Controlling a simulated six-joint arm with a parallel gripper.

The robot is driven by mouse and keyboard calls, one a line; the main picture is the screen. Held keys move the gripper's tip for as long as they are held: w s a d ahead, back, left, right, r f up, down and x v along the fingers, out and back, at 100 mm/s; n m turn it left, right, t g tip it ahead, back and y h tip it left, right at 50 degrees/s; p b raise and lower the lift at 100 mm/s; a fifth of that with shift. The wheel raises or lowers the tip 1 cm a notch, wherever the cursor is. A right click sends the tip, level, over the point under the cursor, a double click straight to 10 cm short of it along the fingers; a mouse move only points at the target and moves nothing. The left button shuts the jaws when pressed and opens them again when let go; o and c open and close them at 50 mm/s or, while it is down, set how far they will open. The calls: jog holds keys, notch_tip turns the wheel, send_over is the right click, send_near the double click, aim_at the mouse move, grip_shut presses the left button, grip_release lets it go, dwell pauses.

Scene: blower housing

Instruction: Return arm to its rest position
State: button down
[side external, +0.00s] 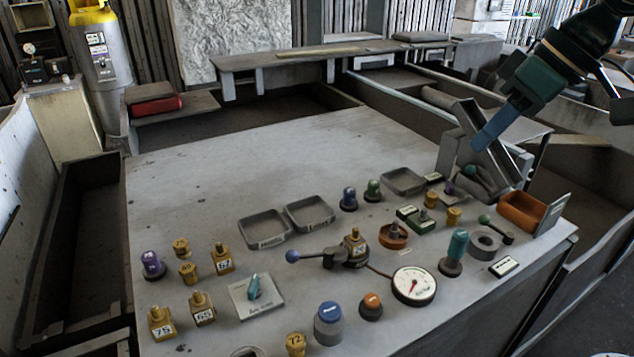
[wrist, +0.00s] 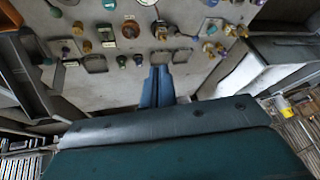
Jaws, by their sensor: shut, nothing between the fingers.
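My gripper (side external: 487,140) is at the upper right of the side view, angled down to the left with its blue fingers closed together. Its tip is in front of a grey tilted box-like housing (side external: 458,135) at the right edge of the table; I cannot tell whether they touch. In the wrist view the blue fingers of my gripper (wrist: 157,70) lie side by side, with nothing held between them. They point towards the table top with its knobs and trays.
The grey table (side external: 240,180) carries several knobs, numbered brass weights, a dial gauge (side external: 413,286) and a blue-ended lever (side external: 335,254). Two shallow grey trays (side external: 264,230) sit mid-table. An orange bin (side external: 523,211) is at the right edge. The table's back left part is bare.

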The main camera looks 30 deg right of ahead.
jog(key=s+d+f+m+h, duration=0.1)
jog(key=s+d+f, duration=0.2)
jog(key=s, duration=0.4)
jog(key=s+d+f+m+t+h, duration=0.1)
jog(key=s+d+f+m+h, duration=0.1)
jog(key=s+d+f, duration=0.2)
jog(key=s+d, duration=0.1)
jog(key=s, duration=0.1)
jog(key=shift+s+d+f+m, duration=0.2)
jog(key=shift+s+d+m, duration=0.1)
jog(key=shift+s+d, duration=0.05)
